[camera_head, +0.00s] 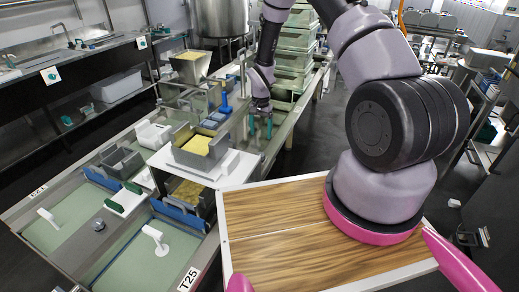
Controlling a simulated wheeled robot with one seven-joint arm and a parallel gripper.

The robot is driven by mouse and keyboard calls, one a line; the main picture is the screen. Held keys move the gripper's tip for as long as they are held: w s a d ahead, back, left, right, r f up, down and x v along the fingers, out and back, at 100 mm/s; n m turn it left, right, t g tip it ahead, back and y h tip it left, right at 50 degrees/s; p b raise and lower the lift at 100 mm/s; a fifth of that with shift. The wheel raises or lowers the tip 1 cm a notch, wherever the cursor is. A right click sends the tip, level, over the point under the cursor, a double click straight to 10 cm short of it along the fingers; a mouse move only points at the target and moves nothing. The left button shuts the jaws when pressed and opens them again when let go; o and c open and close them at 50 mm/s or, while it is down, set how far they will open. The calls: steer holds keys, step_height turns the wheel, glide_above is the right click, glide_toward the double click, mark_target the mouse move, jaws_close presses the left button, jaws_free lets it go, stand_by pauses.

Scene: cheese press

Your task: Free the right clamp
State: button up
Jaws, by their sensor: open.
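My gripper (260,126) hangs down at the end of my purple arm, with two teal fingertips apart and nothing seen between them. It is beyond and to the right of the press unit, by the grey rail. A grey box with a yellow block (197,145) sits on a white plate (213,175). A blue upright piece (225,103) stands just behind that box, left of my gripper and apart from it. Which part is the right clamp is not clear; details there are too small to tell.
A hopper (190,66) with yellow contents stands behind. Green crates (294,60) are stacked beyond my gripper. Pale green basins (150,262) lie front left. A wood-topped surface (270,255) is in front. My arm crosses the upper right. A sink counter (60,75) is far left.

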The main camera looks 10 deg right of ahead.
mark_target(261, 154)
step_height(261, 154, down, 11)
steer(key=shift+f, duration=0.15)
stand_by(0.4)
jaws_close()
